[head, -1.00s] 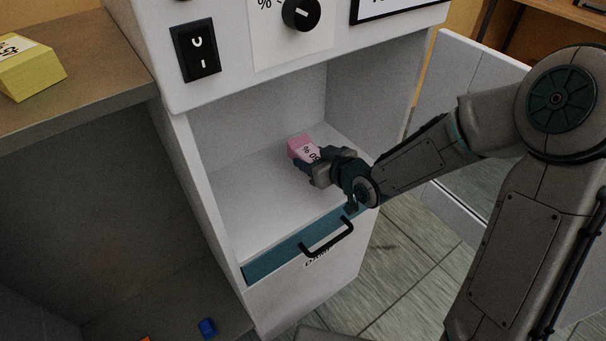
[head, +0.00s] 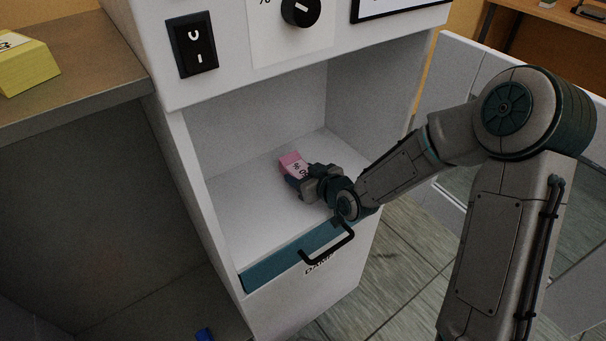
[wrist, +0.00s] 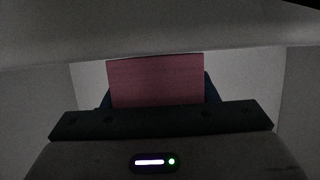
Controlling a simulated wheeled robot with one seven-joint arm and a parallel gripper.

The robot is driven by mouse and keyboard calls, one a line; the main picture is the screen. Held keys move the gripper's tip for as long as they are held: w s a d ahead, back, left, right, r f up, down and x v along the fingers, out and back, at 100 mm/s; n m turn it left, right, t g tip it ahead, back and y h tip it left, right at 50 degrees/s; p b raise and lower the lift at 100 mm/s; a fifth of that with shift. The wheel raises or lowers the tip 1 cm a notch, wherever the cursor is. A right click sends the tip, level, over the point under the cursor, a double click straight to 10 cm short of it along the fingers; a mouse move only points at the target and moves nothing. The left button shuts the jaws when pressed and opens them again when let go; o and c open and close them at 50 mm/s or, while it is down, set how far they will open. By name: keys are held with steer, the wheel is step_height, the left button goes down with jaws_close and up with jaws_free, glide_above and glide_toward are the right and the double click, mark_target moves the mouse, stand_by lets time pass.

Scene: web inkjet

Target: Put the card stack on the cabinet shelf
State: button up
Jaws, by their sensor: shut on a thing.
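The pink card stack (head: 292,163) is inside the open white cabinet compartment, just over or on its shelf floor (head: 245,210); I cannot tell whether it touches. My gripper (head: 298,178) reaches in from the right and is shut on the card stack. In the wrist view the card stack (wrist: 155,80) fills the middle, between dark finger parts that show at its sides. The compartment's walls surround it there.
A teal drawer front with a black handle (head: 328,246) runs along the compartment's front edge. A switch (head: 192,45) and knob (head: 300,12) sit above the opening. A yellow block (head: 25,65) lies on the counter at left. The shelf floor around the stack is clear.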

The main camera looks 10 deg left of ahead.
steer(key=o, duration=1)
steer(key=shift+r+p, duration=0.25)
steer(key=shift+p, duration=0.1)
steer(key=p+v, duration=0.1)
steer(key=v, duration=0.8)
steer(key=shift+w+d, duration=0.1)
steer(key=shift+d+b, duration=0.25)
steer(key=shift+b, duration=0.2)
steer(key=shift+b+v, duration=1.1)
steer(key=shift+v, duration=0.15)
steer(key=shift+a, duration=0.15)
